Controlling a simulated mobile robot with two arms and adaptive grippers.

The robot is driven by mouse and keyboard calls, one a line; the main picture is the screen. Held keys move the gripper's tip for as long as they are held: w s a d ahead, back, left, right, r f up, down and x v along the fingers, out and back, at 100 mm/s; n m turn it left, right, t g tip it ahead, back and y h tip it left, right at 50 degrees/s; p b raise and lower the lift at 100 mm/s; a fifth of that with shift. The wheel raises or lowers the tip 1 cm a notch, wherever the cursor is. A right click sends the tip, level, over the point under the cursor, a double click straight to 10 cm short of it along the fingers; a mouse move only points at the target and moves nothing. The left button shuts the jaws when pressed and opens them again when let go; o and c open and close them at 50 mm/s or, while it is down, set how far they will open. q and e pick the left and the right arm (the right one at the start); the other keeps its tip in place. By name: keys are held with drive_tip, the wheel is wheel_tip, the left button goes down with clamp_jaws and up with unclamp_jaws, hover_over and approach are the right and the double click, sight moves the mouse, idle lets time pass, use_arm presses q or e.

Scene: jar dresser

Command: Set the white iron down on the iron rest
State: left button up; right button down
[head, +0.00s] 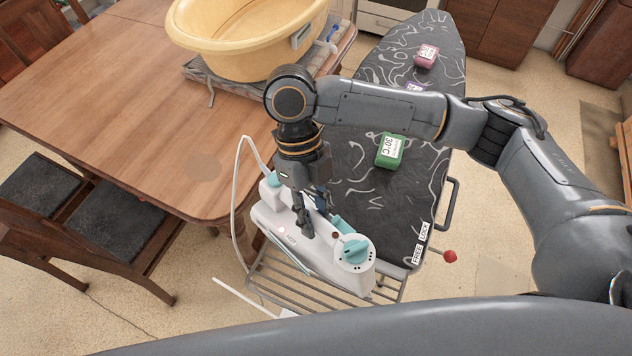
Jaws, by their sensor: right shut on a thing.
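The white iron (350,272) has a teal dial and teal trim and lies at the near left end of the ironing board. My right gripper (307,222) comes down on it from above and is shut on it around the handle, which the fingers partly hide. The iron rest (290,280), a grey wire rack, sits at the board's near end, directly below the iron in the picture. The iron covers part of the rest. I cannot tell whether the iron touches the rest or hangs just above it. My left gripper is not in view.
The dark patterned ironing board (365,200) bears a green block (389,150), a pink block (427,56) and a purple one partly behind my arm. A white cord (236,200) loops left of the iron. A wooden table (110,90) with a yellow tub (245,45) stands left.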

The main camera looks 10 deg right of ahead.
sight(319, 249)
drive_tip(key=s+n, duration=0.1)
drive_tip(key=s+n+h, duration=0.1)
drive_tip(key=n, duration=0.1)
drive_tip(key=s+n+t+h+b, duration=0.1)
drive_tip(key=s, duration=0.1)
drive_tip(key=shift+d+f+n, duration=0.4)
drive_tip(key=shift+s+f+n, duration=0.1)
drive_tip(key=shift+s+n, duration=0.05)
drive_tip(key=shift+n, duration=0.15)
wheel_tip(319, 249, down, 8)
drive_tip(key=b, duration=0.7)
drive_tip(key=shift+r, duration=0.2)
drive_tip(key=shift+f+b, duration=0.55)
drive_tip(key=c, duration=1)
unclamp_jaws()
drive_tip(key=v, duration=1.2)
drive_tip(key=shift+s, duration=0.1)
